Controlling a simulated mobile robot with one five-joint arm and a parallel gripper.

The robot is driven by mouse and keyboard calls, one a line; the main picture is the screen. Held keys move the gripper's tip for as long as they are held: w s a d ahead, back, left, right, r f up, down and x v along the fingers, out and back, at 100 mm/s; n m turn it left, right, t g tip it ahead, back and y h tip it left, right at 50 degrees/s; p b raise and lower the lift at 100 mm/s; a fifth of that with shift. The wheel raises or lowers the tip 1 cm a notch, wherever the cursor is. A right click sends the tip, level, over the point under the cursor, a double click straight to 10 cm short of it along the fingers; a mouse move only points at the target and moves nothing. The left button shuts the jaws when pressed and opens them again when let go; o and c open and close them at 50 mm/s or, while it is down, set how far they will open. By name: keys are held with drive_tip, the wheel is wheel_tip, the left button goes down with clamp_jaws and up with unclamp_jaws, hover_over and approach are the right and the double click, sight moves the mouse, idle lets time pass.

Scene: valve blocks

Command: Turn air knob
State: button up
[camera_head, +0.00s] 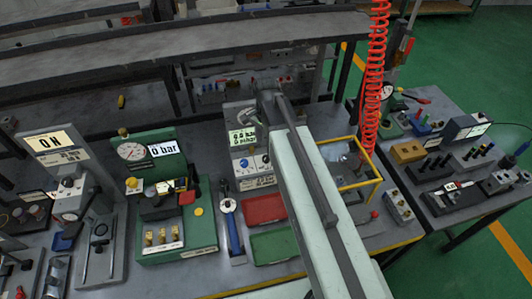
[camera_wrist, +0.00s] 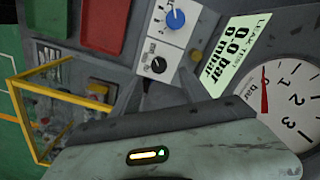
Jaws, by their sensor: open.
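The leak test panel stands near the middle of the bench, with a lit screen (camera_head: 242,137) that also shows in the wrist view (camera_wrist: 232,45). Its white face carries a blue knob (camera_wrist: 175,18) and a black knob (camera_wrist: 158,64). I cannot read which one is marked air. The blue knob also shows small in the head view (camera_head: 244,163). My gripper (camera_head: 268,97) is open in front of the panel's right side, apart from the knobs as far as I can see. Its fingers show only as dark shapes in the wrist view, below the black knob. My arm hides part of the panel's right side.
A red tray (camera_head: 265,208) and a green tray (camera_head: 275,246) lie in front of the panel. A yellow-framed box (camera_head: 362,184) stands to the right, under a red coiled hose (camera_head: 375,75). A blue-handled tool (camera_head: 233,232) lies left of the trays.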

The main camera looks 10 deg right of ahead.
sight(266, 157)
wheel_tip(266, 157, down, 8)
drive_tip(key=b, duration=0.7)
drive_tip(key=shift+r, duration=0.25)
drive_tip(key=shift+d+r, duration=0.1)
drive_tip(key=shift+r, duration=0.05)
drive_tip(key=shift+c, duration=0.3)
drive_tip(key=c, duration=1)
clamp_jaws()
